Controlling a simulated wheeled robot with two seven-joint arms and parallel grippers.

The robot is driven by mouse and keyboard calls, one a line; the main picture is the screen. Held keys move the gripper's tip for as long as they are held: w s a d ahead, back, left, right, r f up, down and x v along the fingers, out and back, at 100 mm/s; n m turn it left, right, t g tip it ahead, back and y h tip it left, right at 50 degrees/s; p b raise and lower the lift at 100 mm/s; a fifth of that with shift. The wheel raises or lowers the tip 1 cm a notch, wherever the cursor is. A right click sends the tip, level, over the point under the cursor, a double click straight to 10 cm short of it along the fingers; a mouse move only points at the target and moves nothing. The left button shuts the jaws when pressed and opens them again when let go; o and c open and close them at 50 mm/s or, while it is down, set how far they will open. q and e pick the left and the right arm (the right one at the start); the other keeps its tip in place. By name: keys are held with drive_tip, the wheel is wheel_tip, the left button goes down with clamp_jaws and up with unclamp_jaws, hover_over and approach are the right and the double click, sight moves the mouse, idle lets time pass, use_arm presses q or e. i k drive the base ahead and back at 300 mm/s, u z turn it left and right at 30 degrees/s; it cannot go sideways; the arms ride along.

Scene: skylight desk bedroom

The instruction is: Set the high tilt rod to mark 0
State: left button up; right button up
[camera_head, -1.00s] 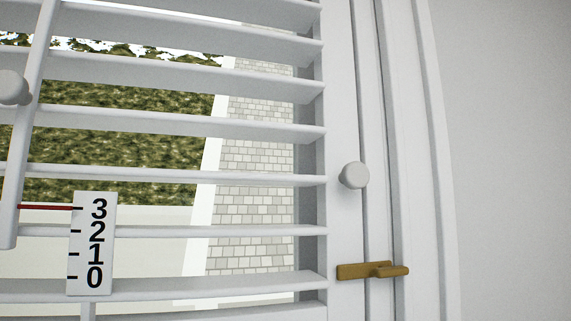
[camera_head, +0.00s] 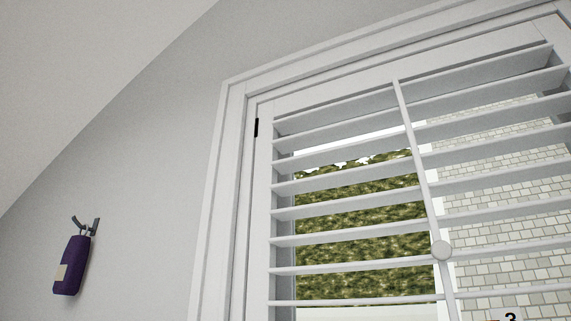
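The white tilt rod (camera_head: 415,160) runs down the front of the white louvred shutter, from near its top to the bottom edge of the view. A round pale knob (camera_head: 441,250) sits on the rod. The mark plate (camera_head: 510,316) is mostly cut off at the bottom edge; only its "3" shows. The red pointer and the lower marks are out of view. The slats (camera_head: 345,215) stand open, with a hedge and pale brick showing between them. Neither of my grippers is in view.
The window frame (camera_head: 232,180) surrounds the shutter. A purple item (camera_head: 71,265) hangs from a dark wall hook (camera_head: 88,226) at the left. A sloped ceiling (camera_head: 90,60) comes down at the upper left. The wall between is bare.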

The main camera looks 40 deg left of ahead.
sight(441, 251)
drive_tip(key=u, duration=0.4)
drive_tip(key=k, duration=0.5)
drive_tip(key=z, duration=0.05)
drive_tip(key=i, duration=0.6)
drive_tip(key=u, duration=0.3)
